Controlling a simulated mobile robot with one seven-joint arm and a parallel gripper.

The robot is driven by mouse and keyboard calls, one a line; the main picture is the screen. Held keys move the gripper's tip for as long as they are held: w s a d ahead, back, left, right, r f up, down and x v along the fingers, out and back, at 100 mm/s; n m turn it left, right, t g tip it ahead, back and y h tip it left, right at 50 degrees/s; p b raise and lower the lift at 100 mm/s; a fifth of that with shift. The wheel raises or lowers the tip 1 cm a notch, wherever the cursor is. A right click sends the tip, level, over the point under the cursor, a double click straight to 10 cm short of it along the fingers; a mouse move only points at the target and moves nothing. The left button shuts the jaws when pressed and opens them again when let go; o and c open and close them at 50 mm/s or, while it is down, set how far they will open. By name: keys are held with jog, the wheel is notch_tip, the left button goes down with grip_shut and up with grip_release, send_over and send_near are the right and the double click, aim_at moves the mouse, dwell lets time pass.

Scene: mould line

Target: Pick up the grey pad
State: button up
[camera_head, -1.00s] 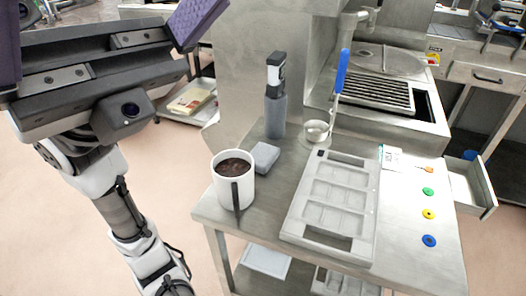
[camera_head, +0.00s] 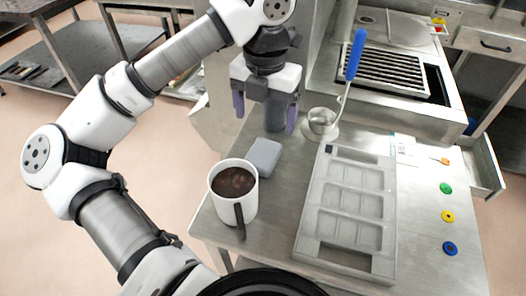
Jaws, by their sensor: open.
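The grey pad (camera_head: 264,157) is a small rounded block lying on the steel table, just behind the white mug (camera_head: 226,193). My gripper (camera_head: 265,114) points down above and behind the pad, its two purple fingers spread wide with nothing between them. It is apart from the pad. A grey cylindrical holder (camera_head: 275,118) stands behind the fingers and is partly hidden by my gripper.
The mug of dark liquid stands close in front of the pad. A grey mould tray (camera_head: 347,252) lies to the right. A ladle (camera_head: 355,58) with a blue handle rests in a small cup (camera_head: 322,122). Coloured buttons (camera_head: 447,216) line the table's right side.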

send_over(263, 153)
jog(key=f, duration=0.4)
jog(key=shift+w+d+f, duration=0.2)
jog(key=shift+w+f, duration=0.1)
jog(key=shift+f, duration=0.05)
jog(key=f, duration=0.1)
jog(key=f+p, duration=0.1)
jog(key=f, duration=0.1)
jog(key=f+p, duration=0.1)
jog(key=shift+s+a+f, duration=0.15)
jog(key=shift+s+a, duration=0.05)
jog(key=shift+s, duration=0.1)
jog(key=shift+f, duration=0.5)
jog(key=c, duration=1.1)
jog(key=shift+o, duration=0.2)
jog(key=shift+r, duration=0.1)
notch_tip(263, 153, up, 20)
jog(key=b, duration=0.2)
